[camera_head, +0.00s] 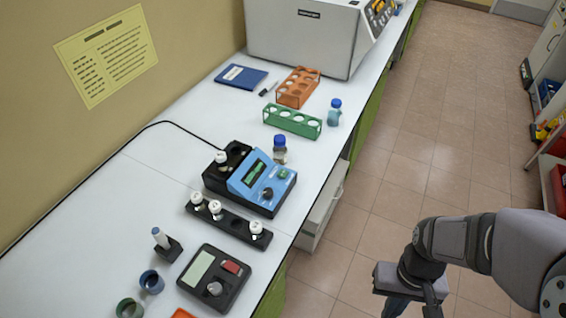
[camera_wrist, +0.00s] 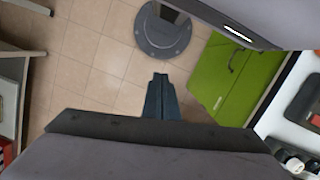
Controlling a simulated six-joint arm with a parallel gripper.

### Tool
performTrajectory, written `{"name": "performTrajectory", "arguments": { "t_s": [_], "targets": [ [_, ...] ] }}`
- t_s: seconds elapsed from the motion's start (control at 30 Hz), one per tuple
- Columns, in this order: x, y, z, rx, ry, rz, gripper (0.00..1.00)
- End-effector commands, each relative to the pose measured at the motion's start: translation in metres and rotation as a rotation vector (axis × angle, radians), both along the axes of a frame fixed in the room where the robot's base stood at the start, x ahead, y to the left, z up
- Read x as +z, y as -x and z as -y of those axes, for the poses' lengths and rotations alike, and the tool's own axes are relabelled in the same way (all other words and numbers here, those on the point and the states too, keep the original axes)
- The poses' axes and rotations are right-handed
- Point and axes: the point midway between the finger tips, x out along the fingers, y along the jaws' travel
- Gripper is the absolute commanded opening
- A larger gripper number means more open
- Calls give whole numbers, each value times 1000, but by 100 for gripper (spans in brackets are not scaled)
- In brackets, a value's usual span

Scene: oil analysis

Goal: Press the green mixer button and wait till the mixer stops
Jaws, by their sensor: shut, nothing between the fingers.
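A blue and black device (camera_head: 255,183) stands on the white bench, with a green display, a dark knob and a small green button (camera_head: 283,173) on its sloped top. It looks like the mixer; whether it is running I cannot tell. A white-capped bottle (camera_head: 221,157) sits in the black part at its back left. My gripper (camera_head: 395,307) is at the bottom right, over the floor and well away from the device, partly cut off by the frame. In the wrist view my gripper (camera_wrist: 160,77) is shut and empty, above the tiles.
A black rack (camera_head: 229,222) with white-capped bottles and a black device (camera_head: 213,280) with a red button stand nearer. Behind are a blue-capped bottle (camera_head: 280,149), green rack (camera_head: 292,120) and orange rack (camera_head: 298,87). The green cabinet front (camera_wrist: 228,85) drops below the bench edge.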

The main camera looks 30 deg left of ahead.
Motion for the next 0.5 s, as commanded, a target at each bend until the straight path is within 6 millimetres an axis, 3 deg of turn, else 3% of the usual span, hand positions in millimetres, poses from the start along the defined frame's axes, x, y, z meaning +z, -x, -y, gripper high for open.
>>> {"name": "performTrajectory", "arguments": {
  "t_s": [0.03, 0.17, 0.5],
  "targets": [
    [13, 1, -9, 42, 7, -29, 0],
    [18, -4, -42, 76, -6, -79, 0],
    [16, -44, -182, -145, -181, -100, 0]
  ]
}}
